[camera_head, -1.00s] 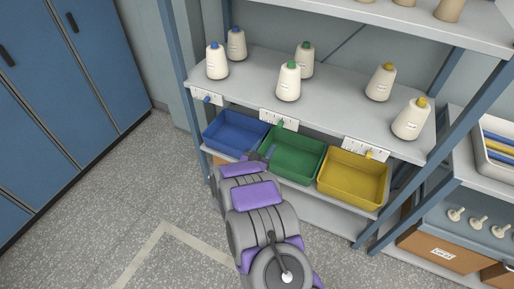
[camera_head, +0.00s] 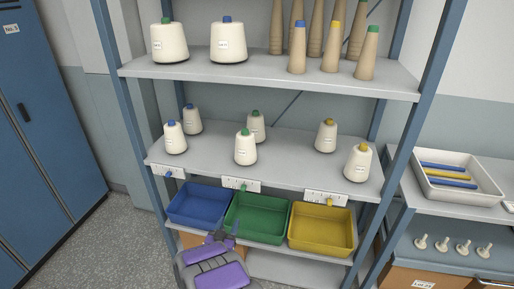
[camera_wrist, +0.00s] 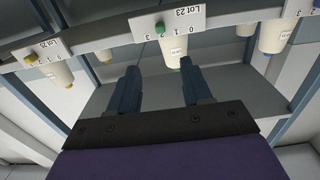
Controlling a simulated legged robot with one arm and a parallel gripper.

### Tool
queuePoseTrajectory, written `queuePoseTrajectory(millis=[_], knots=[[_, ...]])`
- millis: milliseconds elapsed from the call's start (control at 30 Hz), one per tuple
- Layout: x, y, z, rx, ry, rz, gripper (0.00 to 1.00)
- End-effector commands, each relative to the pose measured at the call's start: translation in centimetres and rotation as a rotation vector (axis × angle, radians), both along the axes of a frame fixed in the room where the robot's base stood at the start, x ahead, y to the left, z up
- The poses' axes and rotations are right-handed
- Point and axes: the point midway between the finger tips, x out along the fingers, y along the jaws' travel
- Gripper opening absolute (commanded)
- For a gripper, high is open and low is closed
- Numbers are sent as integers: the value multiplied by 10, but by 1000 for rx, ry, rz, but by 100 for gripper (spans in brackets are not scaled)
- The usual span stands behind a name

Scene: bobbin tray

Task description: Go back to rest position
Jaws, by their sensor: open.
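My gripper (camera_head: 222,233) is low in the head view, in front of the shelf near the front edges of the blue bin (camera_head: 197,204) and the green bin (camera_head: 257,217). In the wrist view its two dark fingers (camera_wrist: 160,85) stand apart with nothing between them. The yellow bin (camera_head: 322,229) is to the right of the green one. All three bins look empty. Parts of my purple and grey arm cover the floor below the gripper.
Pairs of blue-, green- and yellow-tipped cones stand on the middle shelf (camera_head: 290,158) above the bins. The top shelf (camera_head: 270,73) holds more cones. A side shelf with a white tray (camera_head: 460,198) is at right. Blue lockers (camera_head: 50,130) and open floor are at left.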

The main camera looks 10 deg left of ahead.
Motion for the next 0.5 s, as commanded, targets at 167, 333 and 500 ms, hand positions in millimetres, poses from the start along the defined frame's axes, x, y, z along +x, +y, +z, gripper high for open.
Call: queuePoseTrajectory(millis=[167, 333, 500], knots=[[8, 5, 7, 48, 63, 23, 49], [18, 12, 27, 152, 227, 99, 49], [17, 15, 57, 243, 400, 197, 49]])
